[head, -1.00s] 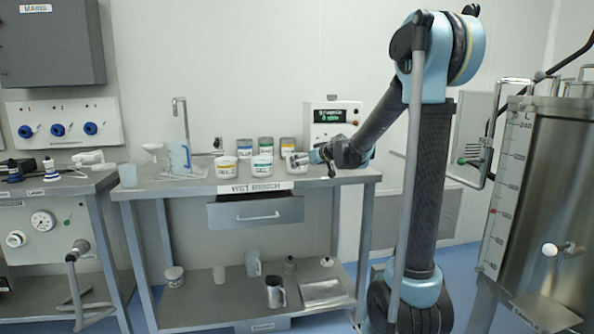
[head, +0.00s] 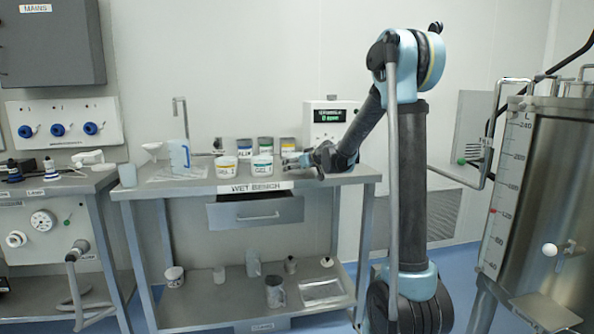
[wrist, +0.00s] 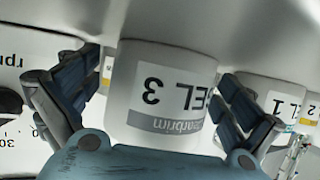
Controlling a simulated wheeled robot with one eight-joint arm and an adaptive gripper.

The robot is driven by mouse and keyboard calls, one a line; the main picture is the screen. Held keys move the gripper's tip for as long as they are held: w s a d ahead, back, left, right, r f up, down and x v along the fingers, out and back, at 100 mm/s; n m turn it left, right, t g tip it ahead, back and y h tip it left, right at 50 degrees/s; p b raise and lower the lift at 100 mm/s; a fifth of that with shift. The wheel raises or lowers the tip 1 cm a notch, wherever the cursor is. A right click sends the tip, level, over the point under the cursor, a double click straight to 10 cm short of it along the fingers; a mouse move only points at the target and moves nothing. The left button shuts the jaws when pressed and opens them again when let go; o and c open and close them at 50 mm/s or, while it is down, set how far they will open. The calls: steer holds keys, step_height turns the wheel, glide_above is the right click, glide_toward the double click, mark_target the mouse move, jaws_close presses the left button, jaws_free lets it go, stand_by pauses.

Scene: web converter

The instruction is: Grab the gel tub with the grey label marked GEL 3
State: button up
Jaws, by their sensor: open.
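The gel tub marked GEL 3 (wrist: 150,75) is white with a grey band on its label and appears upside down in the wrist view. It stands between the two spread fingers of my gripper (wrist: 163,88), one on each side. Small gaps seem to show beside it; I cannot tell whether a finger touches. In the head view my gripper (head: 293,160) is at the right part of the wet bench and hides most of that tub. A tub marked GEL 1 (wrist: 284,102) shows beyond the right finger.
Two white tubs, one with a yellow label (head: 227,167) and one with a teal label (head: 262,166), stand left of my gripper on the wet bench (head: 330,175). Several jars line the back. A white box with a display (head: 332,121) is behind right.

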steer(key=shift+c, duration=0.2)
steer(key=c, duration=1.4)
steer(key=shift+r, duration=0.1)
